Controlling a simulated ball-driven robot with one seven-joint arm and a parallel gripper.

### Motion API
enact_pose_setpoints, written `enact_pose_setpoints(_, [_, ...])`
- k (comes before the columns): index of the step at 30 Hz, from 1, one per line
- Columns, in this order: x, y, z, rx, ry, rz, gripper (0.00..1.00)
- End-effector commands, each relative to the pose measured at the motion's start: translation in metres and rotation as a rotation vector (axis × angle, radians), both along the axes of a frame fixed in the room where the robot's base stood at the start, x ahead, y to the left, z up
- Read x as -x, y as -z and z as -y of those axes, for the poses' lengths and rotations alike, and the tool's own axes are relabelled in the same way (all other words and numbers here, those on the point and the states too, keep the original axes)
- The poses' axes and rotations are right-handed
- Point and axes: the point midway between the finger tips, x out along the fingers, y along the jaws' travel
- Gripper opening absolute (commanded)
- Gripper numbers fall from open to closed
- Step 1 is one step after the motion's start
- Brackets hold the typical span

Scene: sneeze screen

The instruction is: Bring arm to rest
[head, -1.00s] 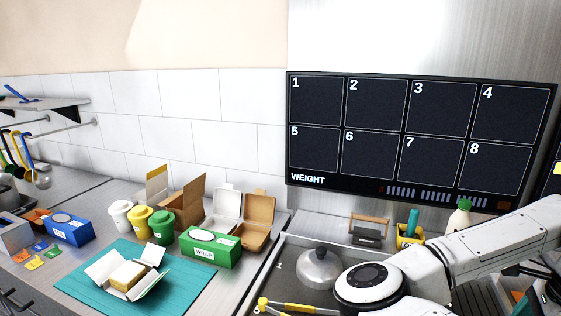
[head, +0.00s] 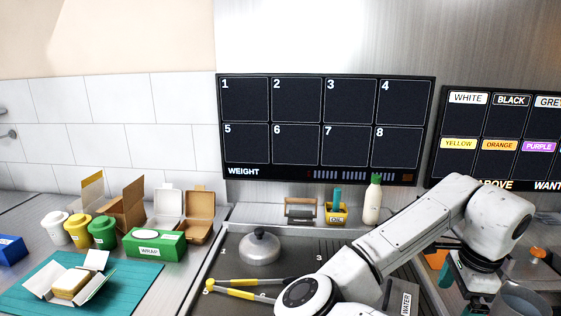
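My white arm rises from the bottom of the head view, runs up to the right and bends down at its wrist. My gripper (head: 472,288) points down at the lower right, near the bottom edge of the picture. It is dark and small here, and its fingertips are not clear, so I cannot tell whether it is open or shut or holds anything. My arm hides part of the steel counter and the griddle behind it.
A griddle (head: 225,268) holds a silver dome lid (head: 260,247) and yellow-handled tongs (head: 240,291). A white bottle (head: 372,202) and a yellow caddy (head: 336,214) stand behind. A teal mat (head: 128,290) lies left, near a green wrap box (head: 156,243). A grey pot (head: 522,299) is beside my gripper.

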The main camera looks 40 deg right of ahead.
Motion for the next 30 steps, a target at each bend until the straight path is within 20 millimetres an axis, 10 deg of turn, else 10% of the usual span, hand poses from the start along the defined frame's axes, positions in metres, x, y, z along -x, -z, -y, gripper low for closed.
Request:
enact_pose_setpoints(11, [-0.002, -0.010, 0.031, 0.269, -0.244, -0.117, 1.00])
enact_pose_setpoints(19, [-0.047, -0.018, 0.040, 0.573, -0.708, -0.255, 1.00])
enact_pose_setpoints(30, [-0.142, 0.042, -0.055, 0.790, -1.561, -0.292, 1.00])
